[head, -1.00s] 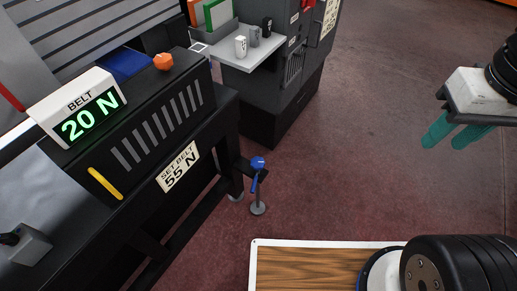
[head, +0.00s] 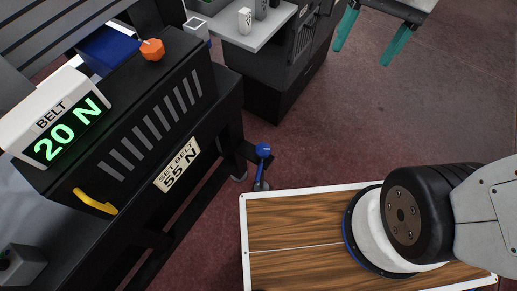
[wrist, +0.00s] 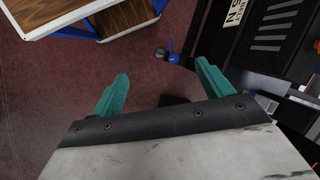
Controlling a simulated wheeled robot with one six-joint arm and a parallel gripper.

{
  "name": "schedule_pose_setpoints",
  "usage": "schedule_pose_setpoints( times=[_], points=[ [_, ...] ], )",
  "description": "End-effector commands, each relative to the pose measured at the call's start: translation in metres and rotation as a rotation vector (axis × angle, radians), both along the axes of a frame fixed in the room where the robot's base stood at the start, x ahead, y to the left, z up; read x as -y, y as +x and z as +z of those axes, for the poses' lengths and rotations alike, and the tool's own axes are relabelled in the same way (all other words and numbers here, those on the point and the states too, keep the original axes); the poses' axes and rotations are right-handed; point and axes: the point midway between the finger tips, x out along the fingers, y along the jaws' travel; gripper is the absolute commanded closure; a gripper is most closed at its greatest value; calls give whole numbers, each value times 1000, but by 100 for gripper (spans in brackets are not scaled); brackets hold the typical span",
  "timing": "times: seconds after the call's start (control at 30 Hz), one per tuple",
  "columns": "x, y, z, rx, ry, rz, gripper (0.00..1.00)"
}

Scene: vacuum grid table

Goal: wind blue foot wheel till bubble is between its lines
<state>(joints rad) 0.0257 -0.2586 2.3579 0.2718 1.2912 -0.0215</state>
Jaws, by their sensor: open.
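The blue foot wheel (head: 263,150) stands low by the leg of the dark machine, just above the floor, on a grey foot partly hidden by my wooden top. It also shows small in the wrist view (wrist: 173,58), beyond and between my fingertips. My gripper (head: 368,38) is at the top right of the head view, its two teal fingers apart and empty. In the wrist view my gripper (wrist: 162,85) is open with nothing between the fingers. It is well apart from the wheel. I cannot make out a bubble or its lines in either view.
The dark machine (head: 150,135) fills the left, with a belt display (head: 60,125) reading 20 N, a label (head: 177,165) reading SET BELT 55 N, a yellow handle (head: 95,201) and an orange knob (head: 152,49). A grey shelf (head: 240,28) juts out behind. Red floor (head: 320,140) is clear between.

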Motion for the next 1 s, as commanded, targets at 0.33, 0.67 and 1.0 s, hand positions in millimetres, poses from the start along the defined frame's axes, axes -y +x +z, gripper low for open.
schedule_pose_setpoints(
  times=[0.33, 0.67, 1.0],
  points=[
    [-34, 93, -81, -329, 242, -153, 21],
    [-57, 158, -203, -607, 458, -351, 21],
    [-77, 176, -368, -860, 656, -606, 21]
  ],
)
